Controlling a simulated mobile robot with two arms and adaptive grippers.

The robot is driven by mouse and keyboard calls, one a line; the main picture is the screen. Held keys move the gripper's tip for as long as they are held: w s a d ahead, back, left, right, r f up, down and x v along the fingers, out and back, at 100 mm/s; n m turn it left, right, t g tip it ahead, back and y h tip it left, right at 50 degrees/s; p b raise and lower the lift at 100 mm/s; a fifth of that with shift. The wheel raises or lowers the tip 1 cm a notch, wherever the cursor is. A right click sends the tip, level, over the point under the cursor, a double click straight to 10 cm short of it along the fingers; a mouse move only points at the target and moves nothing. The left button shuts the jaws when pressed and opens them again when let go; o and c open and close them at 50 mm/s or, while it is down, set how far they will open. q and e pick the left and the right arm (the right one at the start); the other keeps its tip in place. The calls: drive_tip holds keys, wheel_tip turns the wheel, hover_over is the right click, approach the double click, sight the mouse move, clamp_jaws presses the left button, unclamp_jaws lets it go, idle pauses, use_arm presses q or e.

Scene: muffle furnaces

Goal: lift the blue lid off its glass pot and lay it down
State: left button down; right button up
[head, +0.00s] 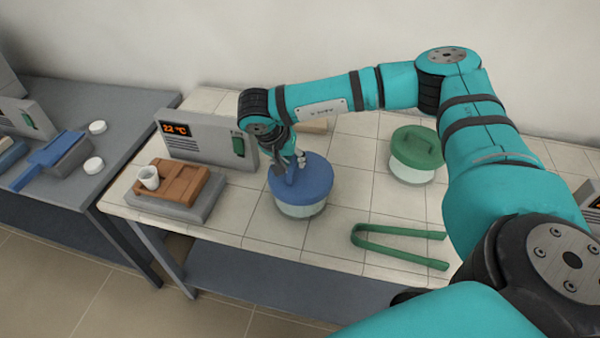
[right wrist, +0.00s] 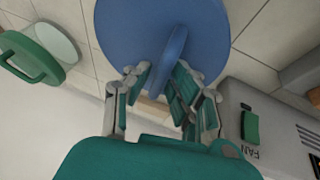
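The blue lid (head: 312,182) sits level on its glass pot (head: 300,210) in the middle of the tiled table. Its upright bar handle (right wrist: 172,52) shows in the right wrist view. My right gripper (head: 293,170) is low over the lid at the handle. In the right wrist view its fingers (right wrist: 160,84) stand apart, with the near end of the handle between them. The gap between them looks wider than the handle, so the gripper looks open. Contact with the handle cannot be made out. My left gripper is not in view.
A second pot with a green lid (head: 417,147) stands to the right. Green tongs (head: 400,245) lie at front right. A furnace panel (head: 205,140) and a brown tray (head: 190,190) with a white cup (head: 149,177) are at left. Bare tiles (head: 365,190) lie right of the blue-lidded pot.

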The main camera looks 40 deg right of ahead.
sight(292, 161)
clamp_jaws()
drive_tip(key=shift+r, duration=0.1)
drive_tip(key=shift+w+r+b, duration=0.1)
drive_tip(key=shift+r+b, duration=0.2)
drive_tip(key=shift+r, duration=0.3)
wheel_tip(292, 161, up, 2)
drive_tip(key=shift+r+b, duration=0.1)
drive_tip(key=shift+b, duration=0.3)
drive_tip(key=s+a+r, duration=0.2)
drive_tip(key=s+a, duration=0.1)
drive_tip(key=s, duration=0.4)
drive_tip(key=s+a+r+b, duration=0.1)
drive_tip(key=s+a+r, duration=0.2)
drive_tip(key=s, duration=0.5)
drive_tip(key=shift+r, duration=0.25)
